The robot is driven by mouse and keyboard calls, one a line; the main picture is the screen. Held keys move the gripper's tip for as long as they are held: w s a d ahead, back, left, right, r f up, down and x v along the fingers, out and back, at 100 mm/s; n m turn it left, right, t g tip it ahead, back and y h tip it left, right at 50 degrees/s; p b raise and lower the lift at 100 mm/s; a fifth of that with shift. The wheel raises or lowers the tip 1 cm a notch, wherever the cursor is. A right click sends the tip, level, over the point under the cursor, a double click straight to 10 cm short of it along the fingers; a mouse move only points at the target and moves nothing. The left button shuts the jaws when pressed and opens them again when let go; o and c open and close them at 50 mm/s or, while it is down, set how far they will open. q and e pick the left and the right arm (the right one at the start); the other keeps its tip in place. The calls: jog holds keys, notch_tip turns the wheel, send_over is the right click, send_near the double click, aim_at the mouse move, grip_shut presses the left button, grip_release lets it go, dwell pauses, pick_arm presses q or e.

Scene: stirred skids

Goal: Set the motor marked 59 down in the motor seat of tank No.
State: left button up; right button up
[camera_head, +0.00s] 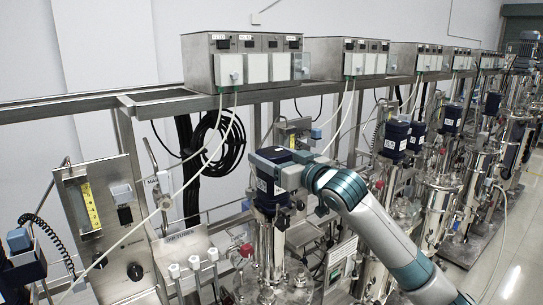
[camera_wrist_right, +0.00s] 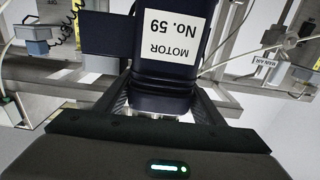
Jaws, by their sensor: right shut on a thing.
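The dark blue motor (camera_wrist_right: 135,45) fills the upper middle of the right wrist view, with a white label reading "MOTOR No. 59" upside down. A steel tank (camera_head: 267,250) stands below the motor. Its motor seat is hidden, and I cannot tell whether the motor touches it. My left gripper is not in view.
More tanks with dark blue motors (camera_head: 396,138) run in a row to the back right. A steel frame carries control boxes (camera_head: 245,62) above. A panel with a yellow gauge (camera_head: 90,205) stands at left. Hoses and a coiled black cable (camera_head: 222,140) hang nearby.

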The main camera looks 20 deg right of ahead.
jog(key=shift+f, duration=0.6)
dwell(0.5)
jog(key=o, duration=1.9)
jog(key=shift+s, duration=0.1)
jog(key=shift+f+b, duration=0.35)
jog(key=shift+f, duration=0.05)
jog(key=b+v, duration=0.2)
jog(key=v, duration=0.4)
jog(key=b+v, duration=0.2)
jog(key=v, duration=0.3)
jog(key=b+v, duration=0.3)
jog(key=v, duration=0.3)
jog(key=shift+s+r, duration=0.3)
jog(key=shift+r, duration=0.05)
